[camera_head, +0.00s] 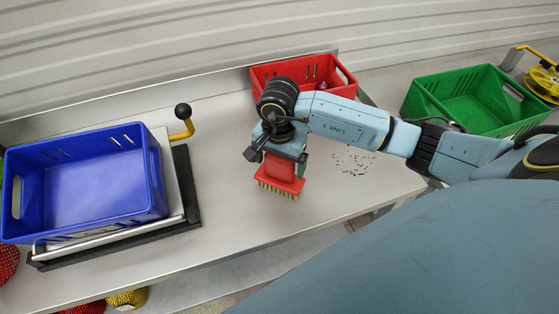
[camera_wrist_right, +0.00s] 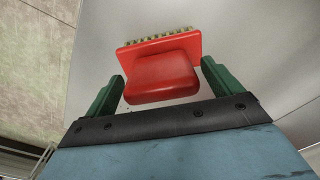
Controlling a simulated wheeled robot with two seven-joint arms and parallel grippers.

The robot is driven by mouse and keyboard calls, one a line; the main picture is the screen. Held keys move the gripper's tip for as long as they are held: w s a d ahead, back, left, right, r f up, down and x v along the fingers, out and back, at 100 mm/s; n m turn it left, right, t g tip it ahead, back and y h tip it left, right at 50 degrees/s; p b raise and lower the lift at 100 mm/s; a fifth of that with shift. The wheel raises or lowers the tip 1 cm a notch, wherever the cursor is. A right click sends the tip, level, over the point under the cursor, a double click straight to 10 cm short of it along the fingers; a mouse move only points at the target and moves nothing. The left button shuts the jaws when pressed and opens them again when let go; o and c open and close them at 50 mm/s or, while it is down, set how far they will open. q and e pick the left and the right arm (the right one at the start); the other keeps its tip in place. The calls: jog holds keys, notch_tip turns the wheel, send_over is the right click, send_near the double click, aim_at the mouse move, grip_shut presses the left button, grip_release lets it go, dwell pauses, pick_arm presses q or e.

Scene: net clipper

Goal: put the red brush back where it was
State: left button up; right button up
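The red brush (camera_head: 281,174) is on the grey table in front of the red crate, upright with its pale bristles down. My right gripper (camera_head: 277,158) is over it from above, its fingers on either side of the brush's handle. In the right wrist view the red brush (camera_wrist_right: 162,72) sits between the two green fingertips (camera_wrist_right: 162,78), slightly turned against them. A gap shows between the handle and the right-hand finger, so the gripper looks open. My left gripper is not in view.
A red crate (camera_head: 345,73) stands behind my right arm. A green crate (camera_head: 420,98) is at the right. A blue crate (camera_head: 152,190) sits on a black-framed stand at the left. Small dark crumbs (camera_head: 354,163) lie right of the brush. The table between brush and stand is clear.

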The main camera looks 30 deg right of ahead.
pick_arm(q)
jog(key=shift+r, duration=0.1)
pick_arm(e)
jog(key=shift+r, duration=0.1)
jog(key=shift+r, duration=0.25)
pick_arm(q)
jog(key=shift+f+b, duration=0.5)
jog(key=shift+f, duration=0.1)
pick_arm(e)
notch_tip(320, 180, up, 12)
jog(key=shift+s+a+f, duration=0.1)
jog(key=shift+f, duration=0.05)
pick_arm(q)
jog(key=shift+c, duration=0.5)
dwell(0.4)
